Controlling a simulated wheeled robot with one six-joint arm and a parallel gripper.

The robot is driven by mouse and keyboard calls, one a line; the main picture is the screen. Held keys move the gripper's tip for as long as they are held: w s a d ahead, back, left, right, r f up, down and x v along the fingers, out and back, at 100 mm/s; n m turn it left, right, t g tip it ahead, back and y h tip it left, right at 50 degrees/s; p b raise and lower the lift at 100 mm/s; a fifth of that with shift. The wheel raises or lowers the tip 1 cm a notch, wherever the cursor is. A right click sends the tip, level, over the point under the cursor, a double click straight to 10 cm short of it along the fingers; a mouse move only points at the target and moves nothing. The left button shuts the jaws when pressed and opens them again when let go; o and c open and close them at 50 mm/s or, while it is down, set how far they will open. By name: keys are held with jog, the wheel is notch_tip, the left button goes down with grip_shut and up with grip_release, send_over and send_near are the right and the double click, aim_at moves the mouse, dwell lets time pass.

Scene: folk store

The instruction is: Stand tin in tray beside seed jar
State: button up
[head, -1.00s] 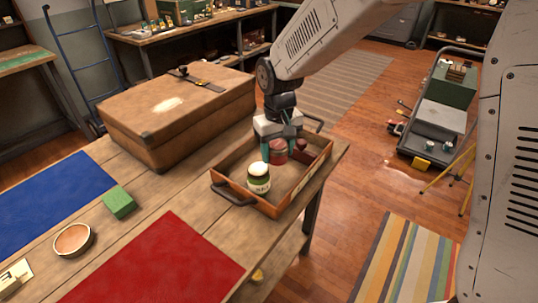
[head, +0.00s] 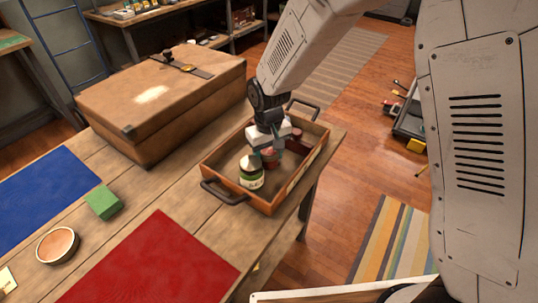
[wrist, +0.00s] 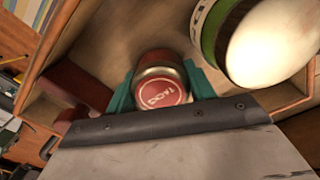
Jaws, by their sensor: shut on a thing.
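The red tin (head: 270,158) is between the teal fingers of my gripper (head: 267,152), inside the orange-brown wooden tray (head: 287,193). In the wrist view the tin (wrist: 162,72) shows its red, lettered end between both fingers. My gripper is shut on it. The seed jar (head: 250,173), green with a pale lid, stands upright in the tray's near part, close to the tin. In the wrist view the jar (wrist: 265,40) is at upper right, with a gap to the tin. I cannot tell whether the tin touches the tray floor.
A dark red object (head: 299,141) sits in the tray on the tin's other side. A big brown case (head: 160,105) stands left of the tray. A red mat (head: 150,262), green block (head: 104,203), round bowl (head: 58,246) and blue mat (head: 45,205) lie on the table.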

aim_at(269, 150)
jog(key=shift+f, duration=0.3)
jog(key=o, duration=0.7)
jog(key=shift+o, duration=0.2)
jog(key=shift+r, duration=0.1)
notch_tip(269, 150, up, 12)
jog(key=shift+r, duration=0.1)
jog(key=shift+d, duration=0.1)
